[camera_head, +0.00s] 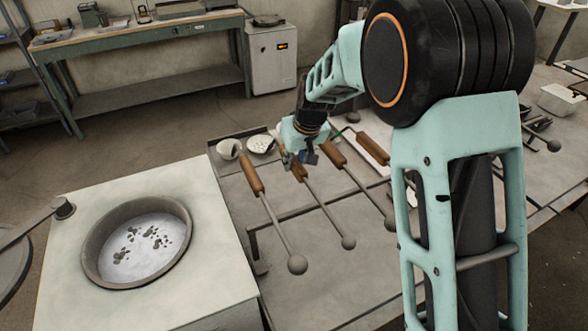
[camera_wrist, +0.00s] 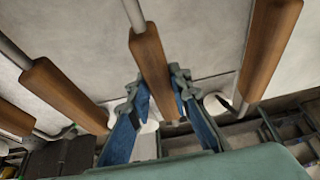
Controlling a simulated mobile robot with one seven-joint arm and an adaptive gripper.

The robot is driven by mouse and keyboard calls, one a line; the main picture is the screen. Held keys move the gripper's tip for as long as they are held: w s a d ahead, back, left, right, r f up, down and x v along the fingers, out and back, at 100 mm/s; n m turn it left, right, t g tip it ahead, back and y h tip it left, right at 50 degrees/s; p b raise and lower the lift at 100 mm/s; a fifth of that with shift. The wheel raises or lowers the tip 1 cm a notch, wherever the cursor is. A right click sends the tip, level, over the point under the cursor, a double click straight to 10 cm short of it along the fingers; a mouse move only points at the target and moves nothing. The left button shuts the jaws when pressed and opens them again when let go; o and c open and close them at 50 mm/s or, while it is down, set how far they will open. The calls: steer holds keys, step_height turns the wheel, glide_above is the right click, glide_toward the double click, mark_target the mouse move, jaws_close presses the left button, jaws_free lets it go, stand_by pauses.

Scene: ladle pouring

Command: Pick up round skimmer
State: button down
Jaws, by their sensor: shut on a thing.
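Several long tools with brown wooden handles and thin metal rods lie side by side on the metal table in the head view. My gripper (camera_head: 303,158) is at the handle of the second tool from the left (camera_head: 322,207), whose rod ends in a small round head. In the wrist view my gripper (camera_wrist: 162,100) has its blue fingers on either side of this wooden handle (camera_wrist: 150,65) and is shut on it. The heads are too small to tell whether this one is the round skimmer. I cannot tell if the tool is raised.
Neighbouring handles lie close on the left (camera_head: 250,174) and right (camera_head: 333,153). A white cup (camera_head: 228,149) and a white bowl (camera_head: 262,144) stand at the table's back edge. A round pot (camera_head: 184,215) with silvery, dark-flecked contents is set in a block on the left.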

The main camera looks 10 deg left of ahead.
step_height(320, 180, up, 10)
steer(key=shift+r, duration=0.15)
stand_by(0.3)
